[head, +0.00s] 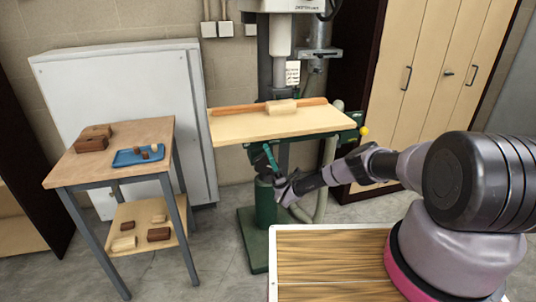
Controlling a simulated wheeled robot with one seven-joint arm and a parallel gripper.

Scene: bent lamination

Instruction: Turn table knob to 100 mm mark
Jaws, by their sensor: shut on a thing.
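The drill press stands against the wall, with its pale wooden table (235,126) level. A slim teal-green handle (270,157) slants down below the table's front edge; I take it to be the table knob. My gripper (281,185) is at the lower end of this handle and is shut on it. The fingers are small here, so the exact grip is hard to make out. A white label (293,73) with fine print is on the column above the table. No 100 mm mark can be read in this view.
A wooden block and strip (282,107) lie on the press table. A yellow knob (364,131) is at its right end. A side table (60,176) with a blue tray (122,159) stands left. A striped wood board (310,262) is in front; a grey hose (322,208) hangs behind my arm.

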